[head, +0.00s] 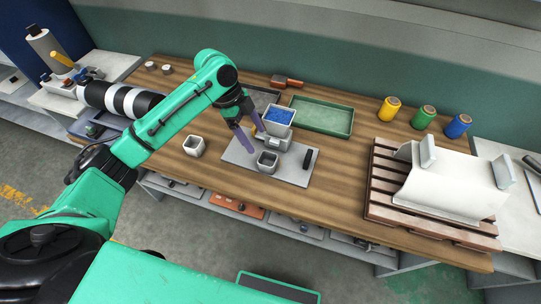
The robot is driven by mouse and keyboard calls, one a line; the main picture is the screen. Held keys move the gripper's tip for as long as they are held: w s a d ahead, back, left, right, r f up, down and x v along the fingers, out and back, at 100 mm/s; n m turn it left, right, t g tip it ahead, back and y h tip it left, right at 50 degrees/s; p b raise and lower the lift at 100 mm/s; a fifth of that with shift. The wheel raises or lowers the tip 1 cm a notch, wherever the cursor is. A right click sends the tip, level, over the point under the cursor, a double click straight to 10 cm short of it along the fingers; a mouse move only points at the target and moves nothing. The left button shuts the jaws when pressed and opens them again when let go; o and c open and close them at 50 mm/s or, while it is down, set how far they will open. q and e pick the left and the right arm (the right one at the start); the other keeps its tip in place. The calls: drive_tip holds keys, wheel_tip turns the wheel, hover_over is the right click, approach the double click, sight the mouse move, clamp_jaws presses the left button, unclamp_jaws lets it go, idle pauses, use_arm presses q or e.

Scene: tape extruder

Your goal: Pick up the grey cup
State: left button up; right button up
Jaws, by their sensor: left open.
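A square, open-topped grey cup (267,161) stands on a flat grey plate (240,158) near the middle of the table. A second, lighter grey square cup (194,146) stands on the wood left of the plate. I cannot tell which one the task means. My left gripper (256,141) is open, with purple fingers pointing down. Its tips appear just above and left of the cup on the plate, apart from both cups, with nothing visible between them. Its height is hard to judge. My right gripper is out of view.
A device with a hopper of blue pellets (279,117) stands behind the plate's cup. A green tray (322,116) lies behind. Yellow, green and blue spools (424,117) stand at back right. A wooden pallet (385,202) bears a large white piece (450,182). Bare wood lies right of the plate.

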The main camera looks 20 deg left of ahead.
sight(267, 161)
use_arm(q)
drive_tip(key=f, duration=0.1)
drive_tip(key=s+d+f, duration=0.1)
drive_tip(key=s+f, duration=0.1)
drive_tip(key=shift+d+f+p, duration=0.1)
drive_tip(key=shift+d+p, duration=0.3)
drive_tip(key=shift+w+d+f, duration=0.1)
drive_tip(key=shift+d+f, duration=0.05)
drive_tip(key=shift+f, duration=0.25)
drive_tip(key=shift+w+d+f, duration=0.1)
drive_tip(key=shift+f, duration=0.3)
drive_tip(key=p+x, duration=0.1)
drive_tip(key=x, duration=0.4)
drive_tip(key=shift+w+f+p, duration=0.2)
drive_tip(key=shift+f+p, duration=0.1)
drive_tip(key=shift+p, duration=0.1)
drive_tip(key=shift+s+f, duration=0.1)
drive_tip(key=shift+f, duration=0.1)
drive_tip(key=shift+c, duration=0.6)
drive_tip(key=c, duration=1)
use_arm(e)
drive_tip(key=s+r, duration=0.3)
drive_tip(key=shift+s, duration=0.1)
